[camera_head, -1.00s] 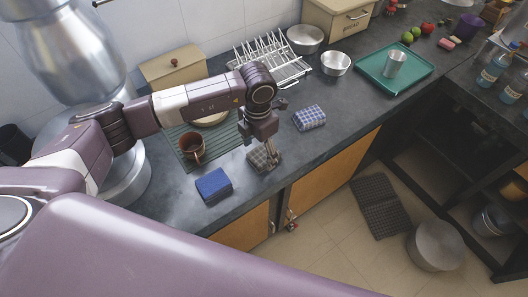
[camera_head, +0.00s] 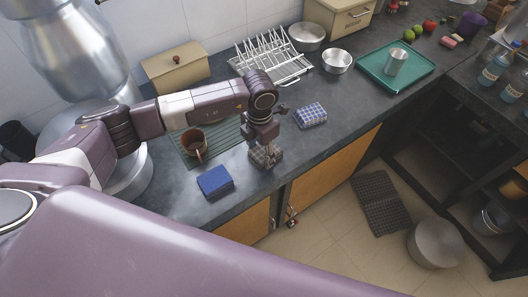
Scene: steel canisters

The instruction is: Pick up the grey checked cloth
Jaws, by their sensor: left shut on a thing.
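The grey checked cloth (camera_head: 259,157) is a small folded cloth on the dark counter near its front edge. My left gripper (camera_head: 267,160) points down over it and is shut on it, and the fingers hide part of it. I cannot tell whether the cloth is touching the counter. My right gripper is not in view.
A blue cloth (camera_head: 214,182) lies to the left and a blue-and-white checked cloth (camera_head: 311,115) to the right. A brown mug (camera_head: 194,143) stands on a green ribbed mat (camera_head: 222,137) behind. A dish rack (camera_head: 272,62) and a green tray (camera_head: 372,72) are farther back.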

